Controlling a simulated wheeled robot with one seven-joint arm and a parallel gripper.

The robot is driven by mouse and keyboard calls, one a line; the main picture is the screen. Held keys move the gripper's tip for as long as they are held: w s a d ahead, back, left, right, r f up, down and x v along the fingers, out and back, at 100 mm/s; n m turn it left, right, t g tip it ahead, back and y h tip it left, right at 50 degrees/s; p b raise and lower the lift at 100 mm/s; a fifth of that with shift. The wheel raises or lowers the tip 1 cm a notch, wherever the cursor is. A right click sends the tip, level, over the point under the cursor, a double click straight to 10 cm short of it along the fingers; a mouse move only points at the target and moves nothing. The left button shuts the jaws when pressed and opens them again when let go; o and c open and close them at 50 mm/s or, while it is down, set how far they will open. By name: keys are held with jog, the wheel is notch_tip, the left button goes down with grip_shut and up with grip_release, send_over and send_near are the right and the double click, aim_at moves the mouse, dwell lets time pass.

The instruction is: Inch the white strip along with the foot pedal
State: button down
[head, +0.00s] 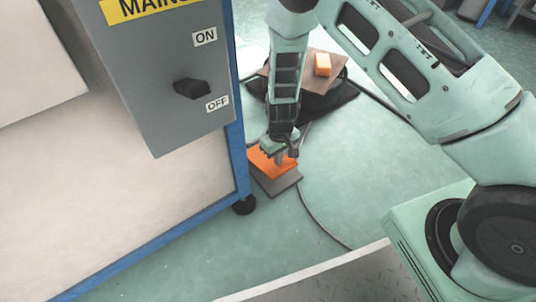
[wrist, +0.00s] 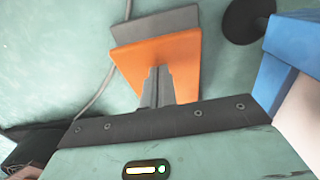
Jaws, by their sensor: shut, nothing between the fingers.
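The foot pedal has an orange top plate (head: 264,162) on a grey base (head: 277,184) and lies on the floor beside the blue-framed bench. In the wrist view the orange plate (wrist: 188,62) and the grey base (wrist: 153,24) are close below my gripper. My gripper (head: 280,160) points down over the orange plate with its fingers shut and empty. Its fingertips (wrist: 157,72) appear at or just above the plate; I cannot tell whether they touch. The white strip is not in view.
A grey mains box (head: 165,80) with a black ON/OFF knob hangs on the bench at left. The bench's blue leg and black foot (head: 244,205) stand close to the pedal. A cable (head: 312,215) runs along the floor.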

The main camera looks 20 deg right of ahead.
jog(key=shift+f, duration=0.3)
